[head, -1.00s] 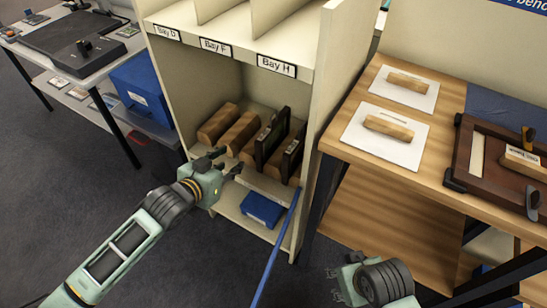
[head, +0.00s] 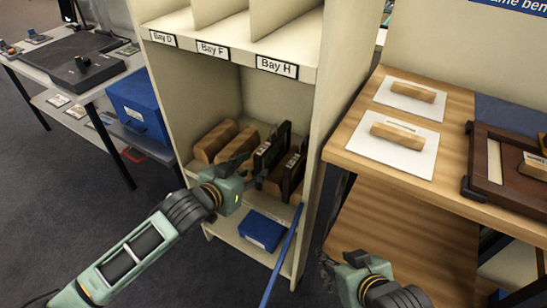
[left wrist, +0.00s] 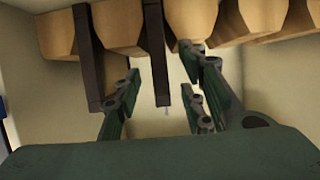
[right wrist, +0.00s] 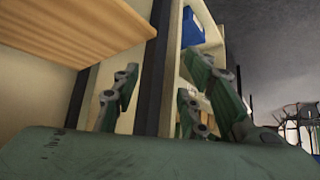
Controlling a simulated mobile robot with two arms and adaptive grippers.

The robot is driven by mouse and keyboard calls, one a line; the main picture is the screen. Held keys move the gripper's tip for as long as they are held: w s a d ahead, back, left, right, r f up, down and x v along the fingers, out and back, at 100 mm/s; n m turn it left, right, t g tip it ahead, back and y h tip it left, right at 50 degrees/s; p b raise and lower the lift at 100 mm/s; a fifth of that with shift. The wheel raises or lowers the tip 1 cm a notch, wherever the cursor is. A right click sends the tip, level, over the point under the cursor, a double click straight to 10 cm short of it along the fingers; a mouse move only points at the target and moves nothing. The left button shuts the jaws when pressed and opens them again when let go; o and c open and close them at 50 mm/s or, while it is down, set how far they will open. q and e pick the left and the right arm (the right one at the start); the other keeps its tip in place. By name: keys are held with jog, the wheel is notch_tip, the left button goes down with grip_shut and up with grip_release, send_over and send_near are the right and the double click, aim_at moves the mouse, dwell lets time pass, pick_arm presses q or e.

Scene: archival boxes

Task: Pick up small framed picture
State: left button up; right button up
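Two dark-framed pictures stand on edge between wooden blocks on the shelf below the bay labels: a left frame (head: 266,152) and a right frame (head: 293,172). I cannot tell which is the small one. My left gripper (head: 245,172) is open at the front of the shelf, close to the frames, and partly covers the blocks. In the left wrist view, one dark frame (left wrist: 155,55) reaches down between the open fingers (left wrist: 162,100), apart from them; another (left wrist: 89,60) is beside the left finger. My right gripper (head: 343,268) is open and empty; its fingers (right wrist: 168,100) show in its wrist view.
Wooden blocks (head: 215,140) stand left of the frames. A blue box (head: 262,229) sits on the lower shelf, with a blue pole (head: 279,265) leaning in front. A wooden bench (head: 452,125) with white boards is at right. A table (head: 75,70) and blue crate (head: 138,102) are at left.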

pick_arm(q)
jog(key=shift+x, duration=0.85)
pick_arm(e)
jog(key=shift+w+a+r+t, duration=0.25)
jog(key=shift+w+r+t, duration=0.15)
jog(key=shift+w+r, duration=0.15)
jog(key=shift+w+a+r+t, duration=0.2)
jog(key=shift+w+r+t, duration=0.2)
jog(key=shift+w, duration=0.25)
pick_arm(q)
jog(key=shift+c, duration=0.2)
grip_shut()
jog(key=shift+r, duration=0.1)
